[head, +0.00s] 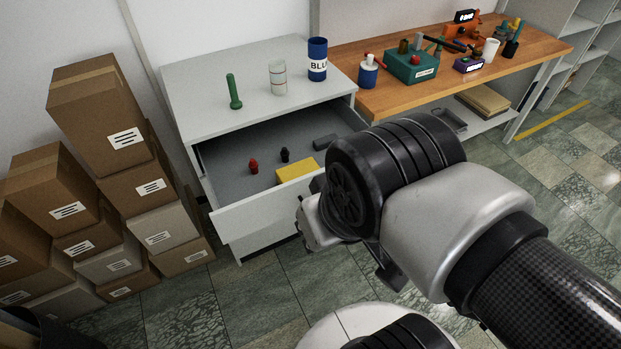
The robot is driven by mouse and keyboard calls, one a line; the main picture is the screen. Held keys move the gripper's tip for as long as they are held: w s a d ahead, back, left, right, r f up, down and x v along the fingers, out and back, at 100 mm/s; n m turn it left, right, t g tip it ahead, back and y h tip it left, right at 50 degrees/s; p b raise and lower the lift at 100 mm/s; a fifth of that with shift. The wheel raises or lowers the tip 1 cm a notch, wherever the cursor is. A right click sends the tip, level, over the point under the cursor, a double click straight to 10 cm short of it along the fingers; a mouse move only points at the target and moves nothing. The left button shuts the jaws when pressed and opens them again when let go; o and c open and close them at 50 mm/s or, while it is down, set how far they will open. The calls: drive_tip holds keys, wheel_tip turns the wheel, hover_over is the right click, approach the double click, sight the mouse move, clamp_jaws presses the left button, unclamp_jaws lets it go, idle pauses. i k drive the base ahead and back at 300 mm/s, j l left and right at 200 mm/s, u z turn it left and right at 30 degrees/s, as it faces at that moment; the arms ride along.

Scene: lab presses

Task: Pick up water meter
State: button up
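I cannot tell for sure which item is the water meter; nothing in view is clearly one. The open drawer (252,213) of the white cabinet holds a red item (253,166), a black item (285,154), a yellow block (297,172) and a dark grey cylinder (325,142). My gripper (318,228) is in front of the drawer's right end, mostly hidden behind my wrist. Its fingers do not show clearly, and no held object shows.
On the cabinet top (205,80) stand a green tool (234,92), a striped clear cup (278,78) and a blue can (317,60). A wooden workbench (400,100) at the right carries several devices, including a green box (411,66). Stacked cardboard boxes (100,105) fill the left.

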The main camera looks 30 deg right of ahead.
sight(296, 169)
drive_tip(key=i+l, duration=0.1)
drive_tip(key=i, duration=0.8)
